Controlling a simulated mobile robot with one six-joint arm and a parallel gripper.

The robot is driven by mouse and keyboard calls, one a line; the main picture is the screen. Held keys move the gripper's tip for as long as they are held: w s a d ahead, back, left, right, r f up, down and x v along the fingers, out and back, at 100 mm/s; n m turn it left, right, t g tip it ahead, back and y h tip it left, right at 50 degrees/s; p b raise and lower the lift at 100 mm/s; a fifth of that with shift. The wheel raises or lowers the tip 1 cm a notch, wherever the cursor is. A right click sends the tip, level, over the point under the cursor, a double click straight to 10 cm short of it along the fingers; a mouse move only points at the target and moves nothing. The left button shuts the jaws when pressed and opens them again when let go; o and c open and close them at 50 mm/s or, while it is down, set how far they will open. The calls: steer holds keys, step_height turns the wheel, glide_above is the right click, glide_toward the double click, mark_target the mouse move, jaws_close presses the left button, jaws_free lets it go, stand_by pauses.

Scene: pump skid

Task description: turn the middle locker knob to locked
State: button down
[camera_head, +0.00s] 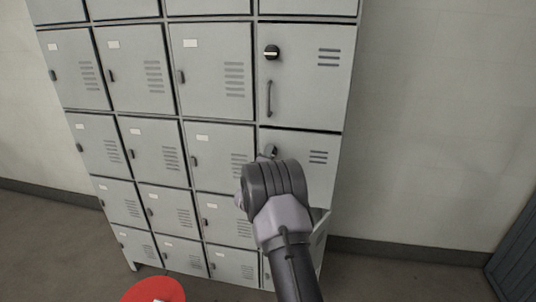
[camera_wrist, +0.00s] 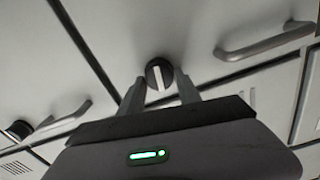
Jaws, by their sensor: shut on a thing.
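The middle locker knob (camera_wrist: 159,74) is round and black with a pale bar across it. In the wrist view it sits between the two fingertips of my gripper (camera_wrist: 160,88), and the bar stands nearly upright, slightly tilted. My gripper is shut on this knob. In the head view the knob (camera_head: 272,149) shows only in part on the middle door (camera_head: 315,157) of the right column, and my wrist hides most of that door's left side. My fingertips are mostly hidden there.
The door above has its own black knob (camera_head: 271,52) with a pale horizontal bar and a vertical handle (camera_head: 269,98). Smaller lockers (camera_head: 210,70) fill the left. A red round object (camera_head: 153,290) is at the bottom edge. Bare wall (camera_head: 435,120) is to the right.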

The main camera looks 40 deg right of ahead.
steer(key=shift+n+p, duration=0.3)
steer(key=shift+n, duration=0.5)
steer(key=c, duration=0.9)
jaws_free()
steer(key=p+v, duration=0.1)
steer(key=v, duration=1.6)
steer(key=shift+s+a, duration=0.1)
steer(key=shift+a, duration=0.15)
